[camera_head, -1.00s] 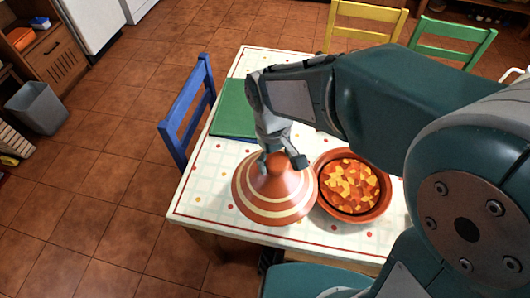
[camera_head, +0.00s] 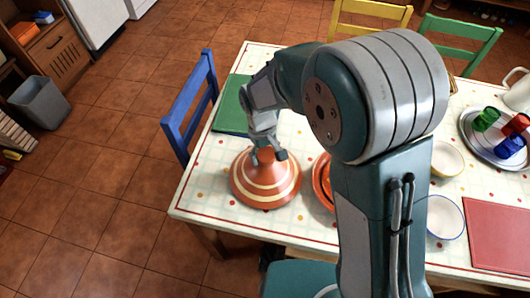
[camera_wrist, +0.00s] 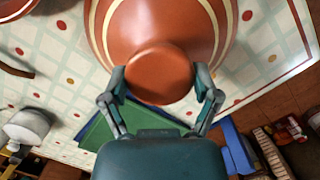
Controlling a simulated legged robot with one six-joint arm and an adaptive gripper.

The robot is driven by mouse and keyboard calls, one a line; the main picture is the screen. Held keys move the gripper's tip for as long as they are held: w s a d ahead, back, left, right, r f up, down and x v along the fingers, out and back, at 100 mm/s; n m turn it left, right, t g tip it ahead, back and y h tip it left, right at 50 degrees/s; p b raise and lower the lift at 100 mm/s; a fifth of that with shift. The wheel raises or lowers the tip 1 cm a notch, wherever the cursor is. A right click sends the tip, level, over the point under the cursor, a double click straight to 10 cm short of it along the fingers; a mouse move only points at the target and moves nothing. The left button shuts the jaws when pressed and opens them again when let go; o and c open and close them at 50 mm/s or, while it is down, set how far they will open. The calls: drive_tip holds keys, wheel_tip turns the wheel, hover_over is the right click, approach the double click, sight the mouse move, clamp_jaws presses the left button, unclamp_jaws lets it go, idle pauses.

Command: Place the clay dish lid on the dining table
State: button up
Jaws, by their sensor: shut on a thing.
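The clay dish lid (camera_head: 262,187) is a terracotta cone with cream stripes. It is upright at the near left corner of the dining table (camera_head: 222,160), on or just above its patterned cloth; I cannot tell if it touches. My gripper (camera_head: 268,155) is above it, shut on its knob. In the wrist view, the fingers of my gripper (camera_wrist: 164,84) sit on both sides of the round knob of the lid (camera_wrist: 158,70). The clay dish (camera_head: 319,183) stands right of the lid, mostly hidden behind my arm.
A green placemat (camera_head: 231,118) lies behind the lid, with a blue chair (camera_head: 186,108) at the left. On the right are bowls (camera_head: 444,218), a red placemat (camera_head: 497,237) and a tray (camera_head: 483,145) with coloured cups. Bare tablecloth lies left of the lid.

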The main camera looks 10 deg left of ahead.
drive_tip(key=o, duration=1.1)
drive_tip(key=shift+o, duration=0.2)
wheel_tip(320, 180, up, 12)
drive_tip(key=w+a+f, duration=0.1)
drive_tip(key=s+d+r+m+t+y, duration=0.1)
drive_tip(key=s+d+r+m, duration=0.1)
drive_tip(key=d+r, duration=0.4)
drive_tip(key=s+d+r+m+t+y, duration=0.15)
drive_tip(key=d+r, duration=0.25)
drive_tip(key=d, duration=0.5)
drive_tip(key=s+d+r+m+t+h, duration=0.1)
drive_tip(key=s+d+m+t, duration=0.3)
drive_tip(key=s+d, duration=0.6)
drive_tip(key=shift+d+r+m, duration=0.5)
drive_tip(key=shift+d+m, duration=0.2)
drive_tip(key=shift+m, duration=0.05)
